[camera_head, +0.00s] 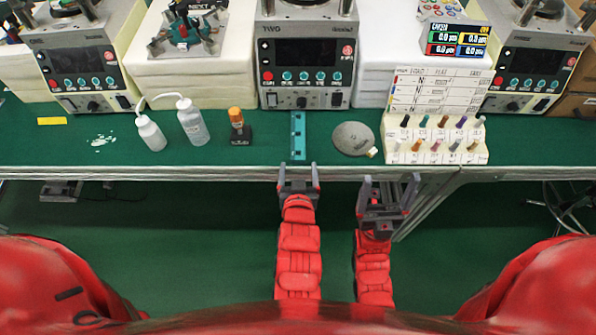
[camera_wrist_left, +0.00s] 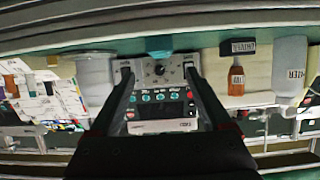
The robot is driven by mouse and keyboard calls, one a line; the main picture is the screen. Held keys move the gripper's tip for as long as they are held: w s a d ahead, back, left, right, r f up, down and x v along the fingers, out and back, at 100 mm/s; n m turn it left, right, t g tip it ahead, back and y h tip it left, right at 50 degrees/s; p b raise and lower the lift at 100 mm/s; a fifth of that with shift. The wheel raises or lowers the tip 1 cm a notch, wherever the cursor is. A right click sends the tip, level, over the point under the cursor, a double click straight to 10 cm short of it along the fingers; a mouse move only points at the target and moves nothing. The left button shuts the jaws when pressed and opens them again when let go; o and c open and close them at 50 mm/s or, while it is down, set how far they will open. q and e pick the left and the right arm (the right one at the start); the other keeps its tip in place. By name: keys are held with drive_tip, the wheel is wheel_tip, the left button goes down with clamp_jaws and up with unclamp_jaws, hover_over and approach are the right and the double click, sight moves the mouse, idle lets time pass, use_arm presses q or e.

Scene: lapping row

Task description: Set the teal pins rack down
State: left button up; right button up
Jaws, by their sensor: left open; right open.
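The teal pins rack (camera_head: 298,136) is a narrow teal strip with darker marks. It lies on the green bench in front of the middle machine, its long side pointing away from me. In the left wrist view, a teal block (camera_wrist_left: 159,52) at the top middle appears to be its end. My left gripper (camera_head: 298,172) is open and empty at the bench's front edge, just this side of the rack's near end. Its two fingers (camera_wrist_left: 158,80) also show apart in the wrist view. My right gripper (camera_head: 391,188) is open and empty, right of the left one, before the bench edge.
Right of the rack are a grey round disc (camera_head: 352,138) and a white stand (camera_head: 436,158) with several coloured pins. Left are an orange-capped bottle (camera_head: 236,122) on a dark base and two wash bottles (camera_head: 192,124). The middle machine (camera_head: 303,63) stands behind.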

use_arm(q)
drive_tip(key=shift+s+r, duration=0.2)
drive_tip(key=shift+s, duration=0.45)
